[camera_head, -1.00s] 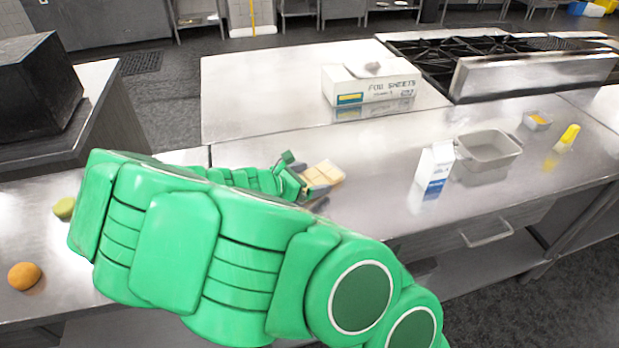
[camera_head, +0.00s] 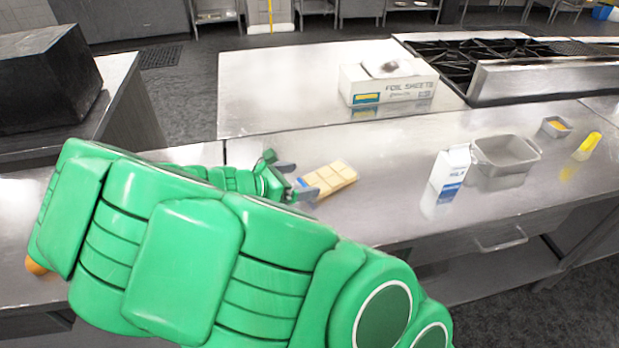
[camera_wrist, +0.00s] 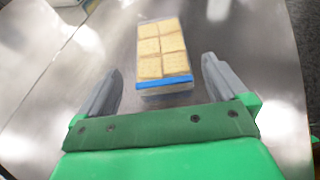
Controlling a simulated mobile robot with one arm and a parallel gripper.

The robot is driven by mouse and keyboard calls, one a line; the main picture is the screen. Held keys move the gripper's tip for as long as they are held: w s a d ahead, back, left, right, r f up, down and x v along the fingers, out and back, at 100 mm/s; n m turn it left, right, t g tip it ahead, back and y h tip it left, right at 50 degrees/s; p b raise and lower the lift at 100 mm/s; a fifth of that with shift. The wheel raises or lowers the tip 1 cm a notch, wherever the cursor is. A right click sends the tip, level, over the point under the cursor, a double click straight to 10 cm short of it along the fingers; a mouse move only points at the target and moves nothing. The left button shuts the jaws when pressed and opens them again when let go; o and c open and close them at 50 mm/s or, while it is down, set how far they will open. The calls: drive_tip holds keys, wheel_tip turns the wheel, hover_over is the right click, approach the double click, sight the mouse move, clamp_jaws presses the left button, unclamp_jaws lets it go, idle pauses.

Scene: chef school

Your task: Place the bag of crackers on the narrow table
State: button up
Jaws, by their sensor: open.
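The bag of crackers (camera_head: 332,178) is a clear pack of pale square crackers with a blue band, lying on the steel counter. In the wrist view the bag (camera_wrist: 161,52) lies ahead of my gripper, with its blue-banded end nearest and roughly centred between the fingers. My gripper (camera_head: 298,180) is open and empty. Its two grey fingers (camera_wrist: 160,82) stand apart to the left and right of the bag's near end, and I see no contact. My green arm hides part of the counter in the head view. I cannot tell which surface is the narrow table.
A foil sheets box (camera_head: 388,84) stands on the counter behind the bag. To the right are a milk carton (camera_head: 451,172), a grey tray (camera_head: 507,166), a small container (camera_head: 556,126) and a yellow bottle (camera_head: 588,146). A stove (camera_head: 540,80) is at the back right.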

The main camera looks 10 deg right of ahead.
drive_tip(key=shift+v, duration=1.6)
